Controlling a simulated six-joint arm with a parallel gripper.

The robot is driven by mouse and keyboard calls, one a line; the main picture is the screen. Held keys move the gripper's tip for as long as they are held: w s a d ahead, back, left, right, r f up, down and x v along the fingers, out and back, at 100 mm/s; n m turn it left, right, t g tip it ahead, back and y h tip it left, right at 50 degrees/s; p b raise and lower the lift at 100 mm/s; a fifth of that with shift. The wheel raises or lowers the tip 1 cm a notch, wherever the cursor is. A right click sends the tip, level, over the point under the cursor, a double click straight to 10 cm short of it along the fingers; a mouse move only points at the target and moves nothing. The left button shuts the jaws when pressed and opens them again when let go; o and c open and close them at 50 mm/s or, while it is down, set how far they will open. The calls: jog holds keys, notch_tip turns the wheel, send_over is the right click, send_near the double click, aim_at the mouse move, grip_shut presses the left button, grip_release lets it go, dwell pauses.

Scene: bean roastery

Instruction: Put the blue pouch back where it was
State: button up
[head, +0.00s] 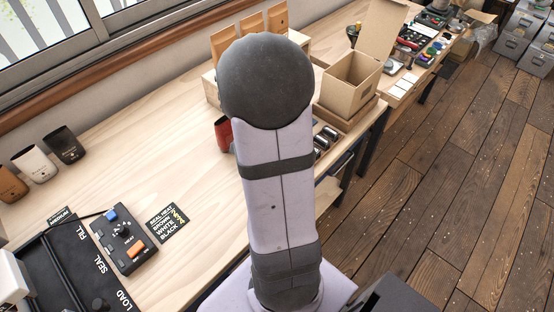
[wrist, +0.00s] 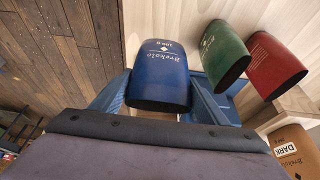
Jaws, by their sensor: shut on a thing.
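The blue pouch (wrist: 158,68), labelled Brekolo, is between the two blue fingers of my gripper (wrist: 162,106) in the wrist view. The gripper is shut on it. A green pouch (wrist: 226,52) and a red pouch (wrist: 272,66) stand side by side on pale wood, to the right of the blue pouch and apart from it. In the head view my arm hides the gripper, the blue pouch and the green pouch. Part of the red pouch (head: 223,134) shows at the arm's left edge. I cannot tell whether the blue pouch touches the wood.
A wooden stand (head: 210,88) holds brown pouches (head: 277,18) behind my arm. An open cardboard box (head: 350,82) stands to the right. Brown, white and black pouches (head: 66,145), a control box (head: 124,240) and a card (head: 167,222) are at left. The middle-left bench is clear.

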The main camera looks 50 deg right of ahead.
jog(key=shift+f, duration=2.75)
jog(key=shift+f+b, duration=0.2)
jog(key=shift+b, duration=0.15)
jog(key=o, duration=1.4)
jog(key=shift+r, duration=0.1)
jog(key=shift+a+r+p, duration=0.1)
jog(key=shift+r+p, duration=0.2)
jog(key=shift+r, duration=0.2)
jog(key=v, duration=1.1)
jog(key=shift+b, duration=0.35)
jog(key=shift+a+r, duration=0.1)
jog(key=shift+a, duration=0.05)
